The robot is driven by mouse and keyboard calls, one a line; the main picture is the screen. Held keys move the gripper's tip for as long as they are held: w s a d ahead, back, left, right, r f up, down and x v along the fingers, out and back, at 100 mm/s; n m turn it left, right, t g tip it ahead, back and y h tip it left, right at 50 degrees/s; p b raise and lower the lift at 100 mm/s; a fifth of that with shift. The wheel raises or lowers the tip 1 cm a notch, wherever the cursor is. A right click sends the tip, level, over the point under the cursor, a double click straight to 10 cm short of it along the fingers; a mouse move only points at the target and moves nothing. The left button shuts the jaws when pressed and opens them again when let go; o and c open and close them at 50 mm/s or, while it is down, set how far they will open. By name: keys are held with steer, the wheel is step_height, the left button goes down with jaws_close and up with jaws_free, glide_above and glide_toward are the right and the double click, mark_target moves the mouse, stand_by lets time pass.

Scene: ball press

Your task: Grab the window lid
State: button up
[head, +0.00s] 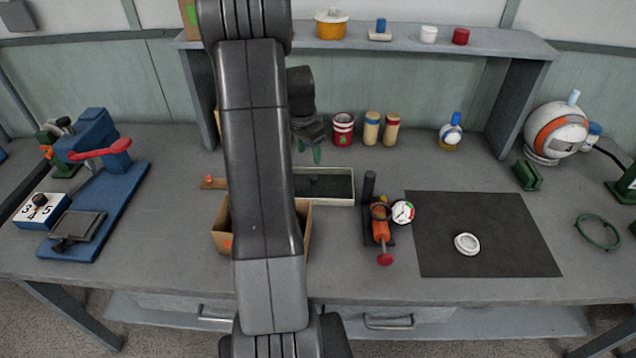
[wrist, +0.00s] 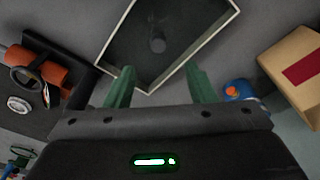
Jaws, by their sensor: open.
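A small round white lid (head: 466,244) with a raised ring lies flat on the dark mat, right of centre in the head view. It looks like the window lid, though I cannot make out a clear pane. It also shows small at the left edge of the wrist view (wrist: 18,105). My gripper (head: 307,153) is partly hidden behind my arm, well to the left of the lid and farther back. In the wrist view my green fingers (wrist: 160,86) are spread apart with nothing between them, over the near edge of a pale-rimmed tray (wrist: 108,48).
An orange pump-like tool (head: 381,225) and a round dial (head: 403,212) stand just left of the dark mat (head: 500,215). A cardboard box (head: 221,240) is partly behind my arm. A blue press (head: 115,190) stands at left. The mat around the lid is clear.

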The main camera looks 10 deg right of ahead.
mark_target(314, 176)
steer(key=f, duration=0.3)
steer(key=d+f+p, duration=0.1)
steer(key=f, duration=0.2)
steer(key=f+p, duration=0.1)
steer(key=f, duration=0.3)
steer(key=shift+w+d, duration=0.2)
steer(key=c, duration=1.1)
